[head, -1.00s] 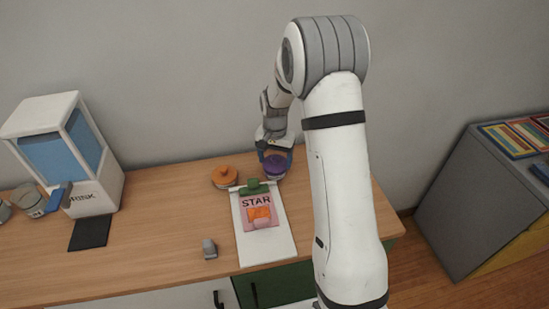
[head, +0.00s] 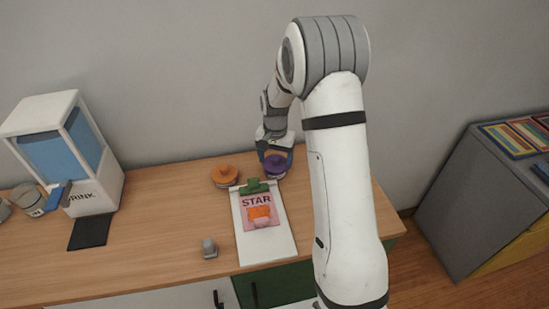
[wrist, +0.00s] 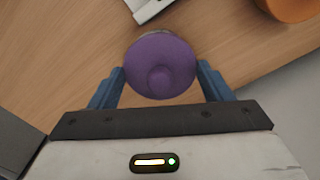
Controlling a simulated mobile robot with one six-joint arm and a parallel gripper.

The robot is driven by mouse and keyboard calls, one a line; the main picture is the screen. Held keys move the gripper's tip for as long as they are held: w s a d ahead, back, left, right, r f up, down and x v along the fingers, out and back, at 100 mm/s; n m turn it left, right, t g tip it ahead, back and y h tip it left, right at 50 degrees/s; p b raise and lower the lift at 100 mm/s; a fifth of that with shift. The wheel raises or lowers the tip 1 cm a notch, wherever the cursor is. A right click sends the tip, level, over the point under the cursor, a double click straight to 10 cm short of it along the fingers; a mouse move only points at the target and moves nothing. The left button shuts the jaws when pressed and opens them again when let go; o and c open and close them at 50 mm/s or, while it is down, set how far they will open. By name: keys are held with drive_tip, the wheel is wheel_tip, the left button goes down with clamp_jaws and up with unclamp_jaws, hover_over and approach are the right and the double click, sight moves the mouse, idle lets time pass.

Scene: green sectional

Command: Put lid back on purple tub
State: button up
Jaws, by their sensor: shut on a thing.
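The purple lid (wrist: 160,66), round with a knob in its middle, sits between the two blue fingers of my gripper (wrist: 161,85) in the wrist view. My gripper is shut on this lid. In the head view my gripper (head: 274,152) is at the back of the counter, with the purple lid (head: 274,162) at its fingertips. A thin greyish rim shows past the lid's far edge in the wrist view. The purple tub is mostly hidden under the lid, and I cannot tell whether the lid is seated on it.
An orange-lidded tub (head: 225,176) stands just left of the purple lid. A clipboard (head: 265,239) with a STAR sheet lies in front. A small grey object (head: 209,248) and a drink dispenser (head: 90,165) are further left. The wall is close behind.

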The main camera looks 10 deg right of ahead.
drive_tip(key=o, duration=1)
drive_tip(key=shift+o, duration=0.4)
drive_tip(key=shift+r, duration=0.15)
drive_tip(key=shift+r+p, duration=2.1)
drive_tip(key=shift+r, duration=1.3)
clamp_jaws()
drive_tip(key=shift+f, duration=0.2)
